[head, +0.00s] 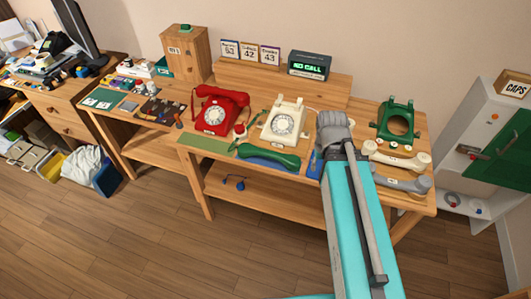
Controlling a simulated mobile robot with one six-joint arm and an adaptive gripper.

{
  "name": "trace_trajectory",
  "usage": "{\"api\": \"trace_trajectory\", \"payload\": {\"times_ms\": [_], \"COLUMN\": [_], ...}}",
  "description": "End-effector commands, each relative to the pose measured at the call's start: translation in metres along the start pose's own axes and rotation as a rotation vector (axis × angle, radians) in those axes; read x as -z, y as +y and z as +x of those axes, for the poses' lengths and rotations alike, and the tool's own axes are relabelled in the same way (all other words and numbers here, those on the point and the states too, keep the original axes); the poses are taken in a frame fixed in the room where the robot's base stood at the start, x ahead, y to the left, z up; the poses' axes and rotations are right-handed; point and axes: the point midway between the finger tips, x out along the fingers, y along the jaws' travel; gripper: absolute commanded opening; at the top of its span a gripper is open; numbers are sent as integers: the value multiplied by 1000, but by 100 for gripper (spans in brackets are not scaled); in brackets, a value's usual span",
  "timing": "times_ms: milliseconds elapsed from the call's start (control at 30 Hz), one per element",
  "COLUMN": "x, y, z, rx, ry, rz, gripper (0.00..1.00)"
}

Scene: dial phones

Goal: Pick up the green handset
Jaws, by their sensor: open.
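The green handset (268,155) lies along the front of the wooden workbench, below the red and cream phones. It looks like a dark green bar with rounded ends, lying roughly left to right. My gripper (333,130) is at the end of my teal arm, over the bench to the right of the handset. It is open, and its fingers are mostly hidden behind the wrist and arm. I see nothing held in it.
A red phone (220,110) and a cream phone (284,120) stand behind the handset. A green phone body (397,120), a cream handset (396,156) and a grey handset (402,180) lie to the right. A green mat (203,144) lies left. A display reads "NO CALL" (309,65).

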Motion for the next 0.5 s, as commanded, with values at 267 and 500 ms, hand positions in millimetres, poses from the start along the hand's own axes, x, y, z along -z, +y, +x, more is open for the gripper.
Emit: {"api": "trace_trajectory", "payload": {"times_ms": [267, 500], "x": [0, 5], "y": [0, -3], "z": [0, 0], "rx": [0, 0], "ry": [0, 0], "rz": [0, -25], "gripper": [45, 80]}}
